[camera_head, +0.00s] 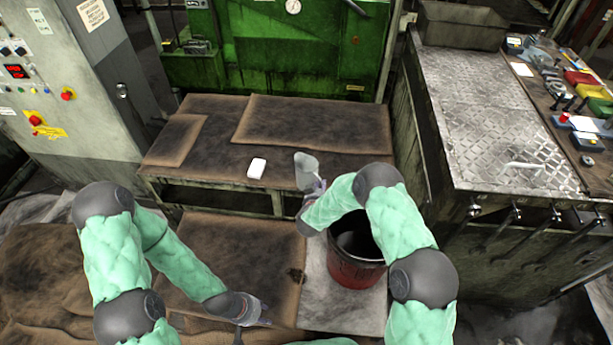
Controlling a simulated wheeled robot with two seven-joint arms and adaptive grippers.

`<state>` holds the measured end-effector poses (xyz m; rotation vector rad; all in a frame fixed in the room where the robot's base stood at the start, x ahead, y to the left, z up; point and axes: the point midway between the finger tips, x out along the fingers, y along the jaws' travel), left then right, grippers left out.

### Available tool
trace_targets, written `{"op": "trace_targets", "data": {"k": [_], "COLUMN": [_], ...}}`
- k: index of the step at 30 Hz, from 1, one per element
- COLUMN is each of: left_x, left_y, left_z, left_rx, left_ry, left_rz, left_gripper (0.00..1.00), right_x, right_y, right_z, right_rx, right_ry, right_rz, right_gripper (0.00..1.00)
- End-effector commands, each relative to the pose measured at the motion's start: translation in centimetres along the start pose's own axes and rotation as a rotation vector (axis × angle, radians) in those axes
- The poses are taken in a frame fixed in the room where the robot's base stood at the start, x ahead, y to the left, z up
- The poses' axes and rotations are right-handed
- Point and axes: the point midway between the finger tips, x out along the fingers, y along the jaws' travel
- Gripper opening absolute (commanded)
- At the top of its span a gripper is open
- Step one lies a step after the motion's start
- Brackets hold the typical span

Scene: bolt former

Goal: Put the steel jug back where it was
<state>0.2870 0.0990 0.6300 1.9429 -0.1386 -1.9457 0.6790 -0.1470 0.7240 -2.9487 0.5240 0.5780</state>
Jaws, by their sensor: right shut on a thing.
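The steel jug (306,164) shows as a small pale grey shape over the front edge of the brown-covered bench, right of centre. My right gripper (313,186) is shut on it from the near side, and the gripper and wrist hide part of it. I cannot tell whether the jug touches the bench top or hangs just above it. My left gripper (257,316) is low at the bottom centre, over the brown matting and away from the jug. Its fingers are too small and unclear to tell if they are apart.
The bench (215,155) holds a white block (257,168) left of the jug. A dark red bucket (354,273) stands below my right forearm. A metal-topped workbench (480,120) stands right, a grey control cabinet (60,90) left, and a green machine (270,60) behind.

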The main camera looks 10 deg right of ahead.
Motion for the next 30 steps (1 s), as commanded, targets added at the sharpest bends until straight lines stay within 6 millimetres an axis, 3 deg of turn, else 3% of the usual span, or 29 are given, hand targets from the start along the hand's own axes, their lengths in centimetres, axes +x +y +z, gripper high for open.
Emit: {"op": "trace_targets", "data": {"k": [10,21,30], "left_x": [0.7,4.0,6.4], "left_y": [-0.3,-1.4,-2.3], "left_z": [0.0,-0.1,-0.2], "left_rx": [0.0,0.0,0.0], "left_ry": [0.0,0.0,0.0], "left_rz": [0.0,0.0,0.0], "left_gripper": [0.4,0.4,0.4], "right_x": [2.8,11.2,16.2], "right_y": [-1.5,-2.5,-3.0], "right_z": [-0.4,0.1,2.8], "right_rx": [-0.008,-0.007,-0.009], "right_ry": [0.004,0.005,0.004], "right_rz": [-0.017,-0.016,-0.017], "right_gripper": [0.0,0.0,0.0]}}
